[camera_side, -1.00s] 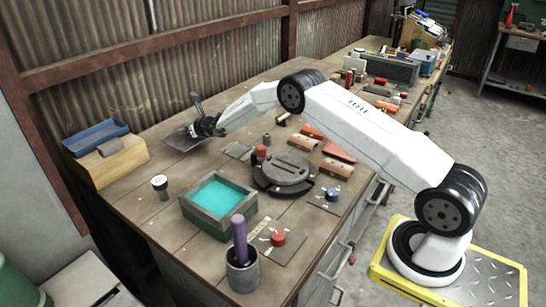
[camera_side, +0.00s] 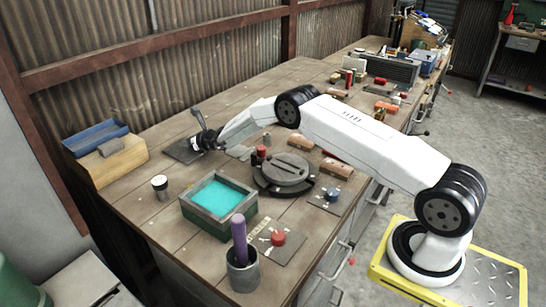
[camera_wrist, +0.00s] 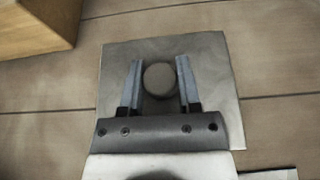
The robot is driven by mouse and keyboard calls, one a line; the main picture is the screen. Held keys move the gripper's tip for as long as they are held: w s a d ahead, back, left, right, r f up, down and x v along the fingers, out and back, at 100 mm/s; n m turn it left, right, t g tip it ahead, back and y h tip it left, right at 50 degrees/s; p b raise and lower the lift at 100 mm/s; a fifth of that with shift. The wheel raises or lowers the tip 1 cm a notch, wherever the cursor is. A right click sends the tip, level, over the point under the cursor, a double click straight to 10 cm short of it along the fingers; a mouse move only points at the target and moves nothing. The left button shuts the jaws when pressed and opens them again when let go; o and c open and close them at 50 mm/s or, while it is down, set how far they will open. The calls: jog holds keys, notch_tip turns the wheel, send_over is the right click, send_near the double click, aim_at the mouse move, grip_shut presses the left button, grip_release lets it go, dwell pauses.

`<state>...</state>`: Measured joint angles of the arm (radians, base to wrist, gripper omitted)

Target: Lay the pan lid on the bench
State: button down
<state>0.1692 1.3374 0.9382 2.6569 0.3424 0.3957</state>
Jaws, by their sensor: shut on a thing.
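The pan lid is a flat grey square plate (camera_wrist: 212,62) with a round knob (camera_wrist: 160,80) at its middle. In the wrist view the fingers of my gripper (camera_wrist: 160,88) stand on both sides of the knob and hold it. In the side view the dark lid (camera_side: 181,151) is level, under and left of my gripper (camera_side: 198,143), over the far left part of the bench (camera_side: 135,193). It is at or very near the bench top; I cannot tell whether it touches.
A wooden block (camera_side: 118,163) with a blue tray (camera_side: 95,136) stands to the left. Bare planks lie behind the lid.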

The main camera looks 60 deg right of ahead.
jog(key=shift+c, duration=1.2)
grip_release()
jog(key=shift+s+r, duration=0.1)
jog(key=shift+s, duration=0.15)
jog(key=shift+v, duration=3.65)
